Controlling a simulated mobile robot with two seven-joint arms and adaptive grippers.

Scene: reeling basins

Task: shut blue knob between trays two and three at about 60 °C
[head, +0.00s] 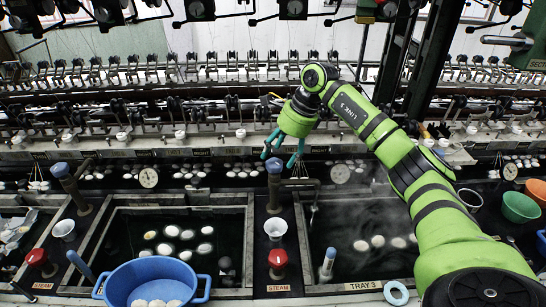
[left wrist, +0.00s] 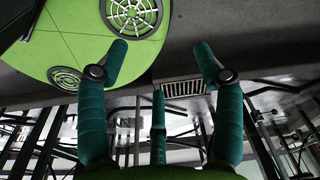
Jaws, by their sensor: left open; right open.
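The blue knob (head: 274,166) tops a dark upright pipe between the middle tray (head: 180,209) and the tray labelled TRAY 3 (head: 362,286). My right gripper (head: 279,159) has its teal fingers spread just above and beside the knob; whether they touch it I cannot tell. It holds nothing that I can see. A round dial (head: 340,174) stands to the right of the knob, too small to read. Steam hangs over the third tray. My left gripper (left wrist: 160,50) shows only in the left wrist view, with its fingers apart and empty.
A red knob (head: 277,258) marked STEAM and a white cup (head: 275,228) stand in front of the blue knob. A blue basin (head: 150,270) sits on the middle tray's front. Green and orange bowls stand at right. Reeling machinery spans the back.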

